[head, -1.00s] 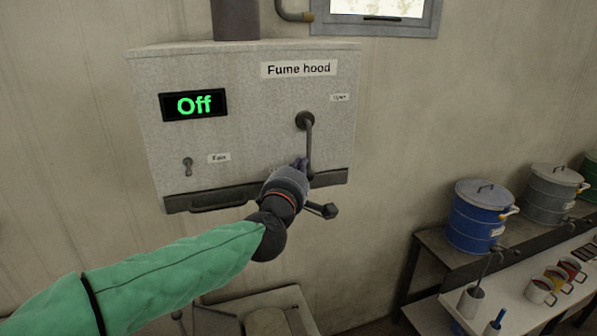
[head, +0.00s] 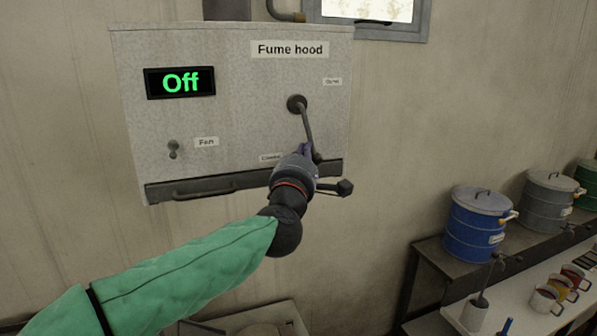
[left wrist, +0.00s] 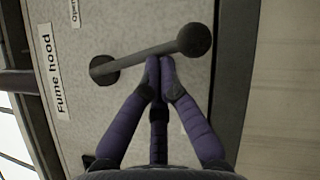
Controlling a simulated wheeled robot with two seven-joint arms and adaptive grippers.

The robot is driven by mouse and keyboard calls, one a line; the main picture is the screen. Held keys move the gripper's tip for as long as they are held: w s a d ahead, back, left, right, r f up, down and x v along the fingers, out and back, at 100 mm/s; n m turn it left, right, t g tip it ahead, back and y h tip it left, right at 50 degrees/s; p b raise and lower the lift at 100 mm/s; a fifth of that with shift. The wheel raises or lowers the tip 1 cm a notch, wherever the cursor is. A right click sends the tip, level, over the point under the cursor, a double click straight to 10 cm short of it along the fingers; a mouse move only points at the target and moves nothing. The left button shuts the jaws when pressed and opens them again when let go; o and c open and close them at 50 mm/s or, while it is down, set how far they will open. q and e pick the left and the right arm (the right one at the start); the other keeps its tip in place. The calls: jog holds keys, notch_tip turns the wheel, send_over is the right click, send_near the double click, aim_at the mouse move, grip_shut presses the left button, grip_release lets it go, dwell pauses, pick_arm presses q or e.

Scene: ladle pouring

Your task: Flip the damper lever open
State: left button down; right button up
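The damper lever (head: 306,124) is a grey rod on a round pivot on the fume hood's front. It hangs down from the pivot, tilted to the right. In the left wrist view the lever (left wrist: 145,57) crosses the top, with a dark ball knob at its free end. My left gripper (head: 308,148) is at the lever's lower part. Its purple fingertips (left wrist: 159,63) are together, against or very near the rod's left side as the head view sees it. The rod does not appear to be between them. My right gripper is not in view.
The fume hood (head: 230,120) has a display (head: 180,82) reading "Off", a small fan switch (head: 173,149) and a handle bar (head: 207,190) along its bottom. A label (head: 332,82) is at upper right. Blue (head: 475,222) and grey (head: 548,205) lidded cans stand on a bench at right.

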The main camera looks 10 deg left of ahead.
aim_at(335, 135)
pick_arm(q)
jog(key=w+d+r+n+y+b, duration=0.1)
jog(key=d+n+y+b, duration=0.1)
jog(key=n+b, duration=0.2)
jog(key=w+d+r+n+t+y+b, duration=0.1)
jog(key=n+y+b, duration=0.1)
jog(key=n+b, duration=0.1)
jog(key=w+d+r+n+t+y+b, duration=0.1)
jog(key=w+d+n+y+b, duration=0.1)
jog(key=n+b, duration=0.2)
jog(key=shift+d+n+y+b, duration=0.3)
jog(key=shift+d+b, duration=0.05)
jog(key=shift+b, duration=0.25)
jog(key=shift+d+r, duration=0.1)
